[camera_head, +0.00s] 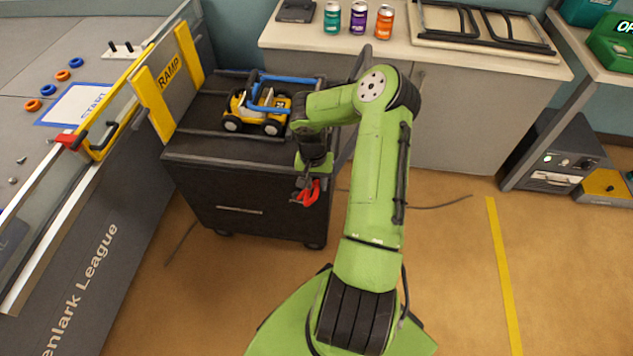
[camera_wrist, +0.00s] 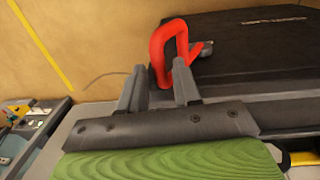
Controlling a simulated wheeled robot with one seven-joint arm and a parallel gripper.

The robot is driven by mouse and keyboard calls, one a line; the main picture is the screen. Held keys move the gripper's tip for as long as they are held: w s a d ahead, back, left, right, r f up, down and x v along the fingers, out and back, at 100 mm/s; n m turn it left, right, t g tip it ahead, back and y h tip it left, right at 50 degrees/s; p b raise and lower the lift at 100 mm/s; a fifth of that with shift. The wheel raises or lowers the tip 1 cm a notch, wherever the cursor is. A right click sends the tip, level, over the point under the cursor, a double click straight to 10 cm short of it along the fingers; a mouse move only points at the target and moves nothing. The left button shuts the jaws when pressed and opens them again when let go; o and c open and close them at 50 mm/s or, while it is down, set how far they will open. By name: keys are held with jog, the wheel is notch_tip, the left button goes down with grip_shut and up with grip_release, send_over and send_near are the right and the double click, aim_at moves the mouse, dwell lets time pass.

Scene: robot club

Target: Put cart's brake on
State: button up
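The cart (camera_head: 250,192) is a dark wheeled box standing beside the ramp table. A red looped brake lever (camera_head: 312,194) sticks out from its side near the right front corner. In the wrist view the red lever (camera_wrist: 158,45) rises beyond my fingers, on a small grey mount against the dark cart (camera_wrist: 245,55). My gripper (camera_head: 304,183) is at the lever, pointing down. In the wrist view my gripper (camera_wrist: 159,68) has its two fingers apart. The lever's near end lies between them, close to the right finger. I cannot tell whether they touch.
A yellow toy vehicle (camera_head: 240,122) with a blue bar sits on the cart top. The yellow RAMP panel (camera_head: 168,80) stands at its left. Behind is a counter (camera_head: 440,130) with several cans. Floor at right is open, with a yellow line (camera_head: 503,275) and a thin cable.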

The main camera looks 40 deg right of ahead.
grip_shut()
